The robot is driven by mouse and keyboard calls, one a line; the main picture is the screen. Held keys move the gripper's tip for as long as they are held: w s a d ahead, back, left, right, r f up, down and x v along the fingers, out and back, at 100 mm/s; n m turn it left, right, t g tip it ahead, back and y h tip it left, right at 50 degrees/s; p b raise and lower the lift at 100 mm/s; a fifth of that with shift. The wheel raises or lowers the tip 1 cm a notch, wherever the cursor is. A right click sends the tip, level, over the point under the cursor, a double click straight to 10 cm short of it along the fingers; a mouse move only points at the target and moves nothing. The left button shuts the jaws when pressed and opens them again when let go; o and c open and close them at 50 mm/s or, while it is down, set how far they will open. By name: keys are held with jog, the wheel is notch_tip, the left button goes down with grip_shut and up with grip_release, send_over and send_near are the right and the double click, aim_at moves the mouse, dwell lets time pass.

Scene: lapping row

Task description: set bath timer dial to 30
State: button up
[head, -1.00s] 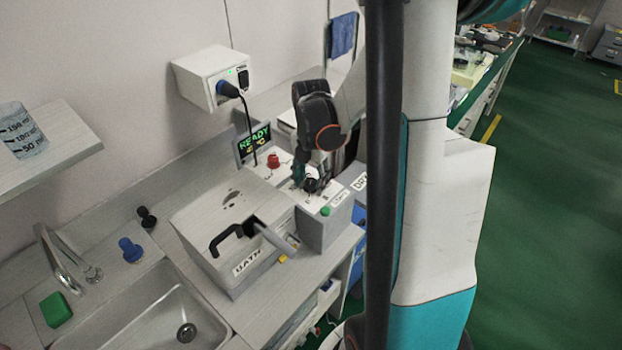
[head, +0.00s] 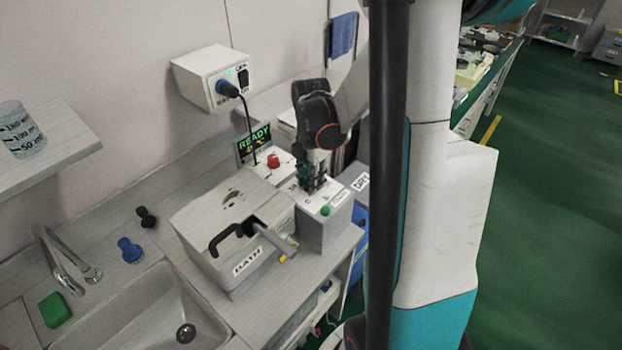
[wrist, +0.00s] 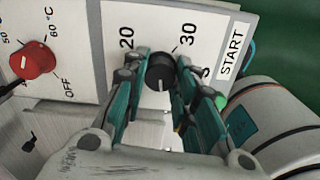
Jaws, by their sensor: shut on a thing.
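The bath timer dial (wrist: 160,72) is a small black knob on a white panel. In the wrist view the labels 20 and 30 stand beyond it, to the left and right, and a partly covered mark lies at its right. A white line on the dial points toward the bottom of the picture. My gripper (wrist: 161,62) has one finger on each side of the dial and is shut on it. In the head view my gripper (head: 312,187) is upright over the control box (head: 318,228) and hides the dial.
A red temperature knob (wrist: 33,60) sits left of the dial, and a green START button (head: 325,211) is close by. The bath (head: 235,225) with its black handle stands left of the box. A display (head: 254,142) reads READY. A sink lies at lower left.

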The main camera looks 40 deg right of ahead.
jog(key=m, duration=0.5)
jog(key=shift+m, duration=0.3)
jog(key=m, duration=0.5)
jog(key=shift+b, duration=0.4)
jog(key=m, duration=1.6)
jog(key=shift+m, duration=0.4)
jog(key=m, duration=0.5)
jog(key=shift+b, duration=0.3)
jog(key=m, duration=0.5)
jog(key=shift+m, duration=0.4)
jog(key=m, duration=0.5)
jog(key=shift+m, duration=0.7)
